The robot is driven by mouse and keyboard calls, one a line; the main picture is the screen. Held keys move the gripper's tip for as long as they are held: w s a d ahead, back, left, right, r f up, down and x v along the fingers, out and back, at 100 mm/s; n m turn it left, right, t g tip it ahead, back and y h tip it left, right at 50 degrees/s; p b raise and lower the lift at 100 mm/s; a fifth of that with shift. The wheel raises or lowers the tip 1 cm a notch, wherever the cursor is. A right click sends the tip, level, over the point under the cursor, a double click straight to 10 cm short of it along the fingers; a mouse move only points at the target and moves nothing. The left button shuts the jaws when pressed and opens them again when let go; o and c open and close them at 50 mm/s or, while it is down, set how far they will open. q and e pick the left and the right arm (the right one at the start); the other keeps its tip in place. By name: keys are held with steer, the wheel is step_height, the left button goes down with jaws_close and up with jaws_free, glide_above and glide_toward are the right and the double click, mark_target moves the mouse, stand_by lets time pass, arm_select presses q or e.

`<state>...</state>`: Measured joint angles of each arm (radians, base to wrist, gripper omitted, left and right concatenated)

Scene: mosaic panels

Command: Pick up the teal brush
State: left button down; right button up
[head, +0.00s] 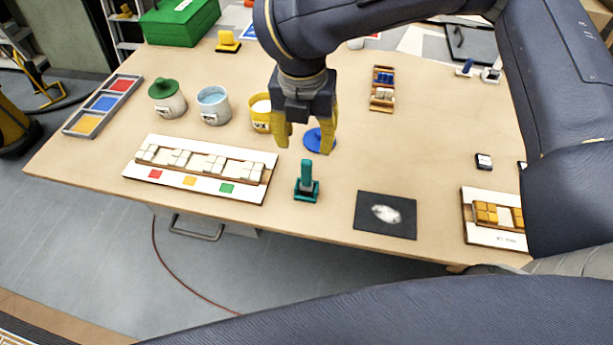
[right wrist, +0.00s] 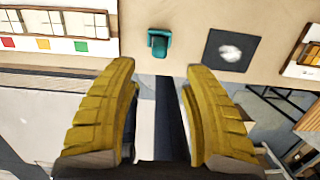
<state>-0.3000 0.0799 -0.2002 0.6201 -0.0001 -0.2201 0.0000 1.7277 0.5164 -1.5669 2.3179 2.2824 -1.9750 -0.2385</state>
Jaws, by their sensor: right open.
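The teal brush (head: 306,182) stands on the table near its front edge, with its handle pointing up. It also shows in the right wrist view (right wrist: 159,42), seen from above, beyond the fingertips and between them. My right gripper (head: 305,146) is open, with yellow fingers, and hangs above the table just behind the brush in the head view. Nothing is between its fingers (right wrist: 160,75), and it does not touch the brush. My left gripper is in neither view.
A white mosaic panel (head: 140,190) with pale tiles lies left of the brush. A black mat (head: 366,225) with a white patch lies to its right. A yellow container (head: 260,122) and a blue lid (head: 322,143) are close to my right gripper. Bare table surrounds the brush.

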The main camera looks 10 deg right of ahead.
mark_target(307, 171)
steer(key=shift+w+d+f, duration=0.1)
steer(key=shift+w+f, duration=0.1)
steer(key=shift+f, duration=1.6)
steer(key=shift+w+d+f, duration=0.1)
steer(key=shift+w+f, duration=0.1)
steer(key=shift+f, duration=1.6)
steer(key=shift+f, duration=0.1)
steer(key=shift+w+d+f, duration=0.1)
steer(key=shift+f, duration=1.15)
steer(key=shift+w+f, duration=0.1)
steer(key=shift+f, duration=1.15)
steer(key=shift+c, duration=0.4)
jaws_close()
